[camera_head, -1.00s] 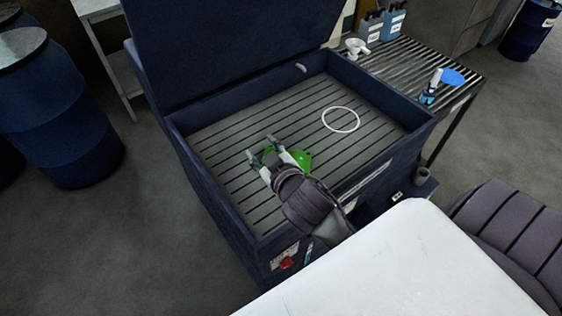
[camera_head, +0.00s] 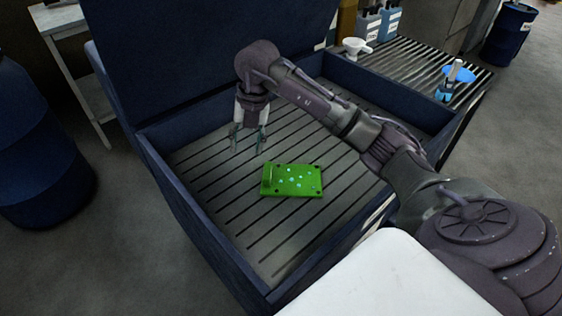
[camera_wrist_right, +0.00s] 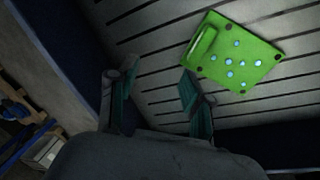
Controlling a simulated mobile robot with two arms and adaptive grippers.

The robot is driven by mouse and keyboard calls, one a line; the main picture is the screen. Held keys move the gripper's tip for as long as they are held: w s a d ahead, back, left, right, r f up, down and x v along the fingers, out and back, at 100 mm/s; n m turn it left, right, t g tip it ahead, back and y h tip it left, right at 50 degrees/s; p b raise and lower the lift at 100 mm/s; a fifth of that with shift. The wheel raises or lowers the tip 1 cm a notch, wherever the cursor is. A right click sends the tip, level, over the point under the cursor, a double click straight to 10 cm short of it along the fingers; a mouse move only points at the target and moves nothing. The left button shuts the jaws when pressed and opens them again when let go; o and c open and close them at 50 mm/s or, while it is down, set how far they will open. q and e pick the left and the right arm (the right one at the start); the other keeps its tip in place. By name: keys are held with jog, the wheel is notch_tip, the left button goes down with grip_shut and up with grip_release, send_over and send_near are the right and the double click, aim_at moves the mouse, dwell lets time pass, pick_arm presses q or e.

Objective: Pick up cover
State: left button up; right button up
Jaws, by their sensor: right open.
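The cover is a green plate (camera_head: 296,182) with a raised block at one end, dark corner holes and several light-blue spots. It lies flat on the slatted floor of the blue bin. It also shows in the right wrist view (camera_wrist_right: 232,52), beyond the fingers. My right gripper (camera_head: 248,145) is open and empty, pointing down above the slats, to the left of and behind the cover and apart from it. Its two fingers also show in the right wrist view (camera_wrist_right: 160,105). My left gripper is not in view.
The blue bin (camera_head: 205,245) has raised walls around the slatted floor and an upright lid (camera_head: 200,50) behind. A slatted side table (camera_head: 415,70) at the back right holds a white funnel (camera_head: 356,47), bottles and a brush. A blue drum (camera_head: 35,150) stands left.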

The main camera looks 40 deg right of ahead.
jog(key=d+m+h, duration=0.1)
jog(key=d+h, duration=0.1)
jog(key=d, duration=0.3)
send_over(267, 170)
jog(key=shift+g, duration=0.4)
notch_tip(267, 170, down, 7)
jog(key=shift+w+d+r, duration=0.1)
jog(key=shift+w+r, duration=0.05)
jog(key=shift+r, duration=0.05)
jog(key=shift+f, duration=0.55)
jog(key=f, duration=0.1)
jog(key=f+p, duration=0.1)
jog(key=f, duration=0.2)
jog(key=shift+s+f, duration=0.15)
jog(key=shift+s, duration=0.1)
jog(key=shift+f, duration=0.45)
grip_shut()
jog(key=shift+r, duration=0.1)
